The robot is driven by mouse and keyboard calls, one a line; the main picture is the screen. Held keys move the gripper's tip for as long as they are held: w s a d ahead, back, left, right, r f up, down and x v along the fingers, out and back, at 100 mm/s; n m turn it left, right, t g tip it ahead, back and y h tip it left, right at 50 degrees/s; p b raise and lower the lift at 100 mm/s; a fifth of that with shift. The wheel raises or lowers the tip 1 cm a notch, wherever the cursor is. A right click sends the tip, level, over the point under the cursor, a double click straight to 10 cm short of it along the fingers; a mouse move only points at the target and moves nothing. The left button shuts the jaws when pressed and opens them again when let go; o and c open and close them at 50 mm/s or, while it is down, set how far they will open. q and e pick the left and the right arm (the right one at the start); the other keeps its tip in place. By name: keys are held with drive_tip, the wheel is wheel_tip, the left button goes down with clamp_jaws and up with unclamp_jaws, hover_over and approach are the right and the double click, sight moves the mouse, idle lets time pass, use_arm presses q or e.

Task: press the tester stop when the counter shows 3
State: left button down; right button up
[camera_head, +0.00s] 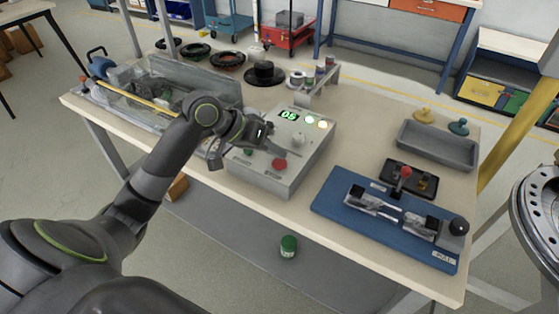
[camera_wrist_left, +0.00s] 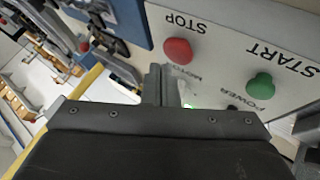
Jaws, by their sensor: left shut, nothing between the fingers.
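The grey tester box (camera_head: 262,181) stands on the workbench, with a lit green display (camera_head: 289,115) at its top; the small digits look like 05. Its red STOP button (camera_head: 279,164) is at the front of the panel; in the wrist view the red button (camera_wrist_left: 178,51) is labelled STOP. The green START button (camera_head: 248,151) is beside it and also shows in the wrist view (camera_wrist_left: 261,86). My left gripper (camera_head: 291,151) is shut and empty over the panel. In the wrist view its closed fingers (camera_wrist_left: 162,82) are close to the red button, with no contact visible.
A blue fixture board (camera_head: 328,205) with a black-knobbed clamp lies right of the tester. A grey tray (camera_head: 438,149) is behind it. A clear bin (camera_head: 150,85) with parts is at the left.

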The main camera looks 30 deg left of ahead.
sight(275, 164)
use_arm(q)
drive_tip(key=shift+f, duration=0.9)
idle(0.6)
drive_tip(key=shift+r, duration=0.1)
drive_tip(key=shift+r+p, duration=0.9)
drive_tip(key=shift+p, duration=0.25)
drive_tip(key=shift+r, duration=0.1)
wheel_tip(275, 164, up, 5)
drive_tip(key=p, duration=0.6)
drive_tip(key=shift+f, duration=0.2)
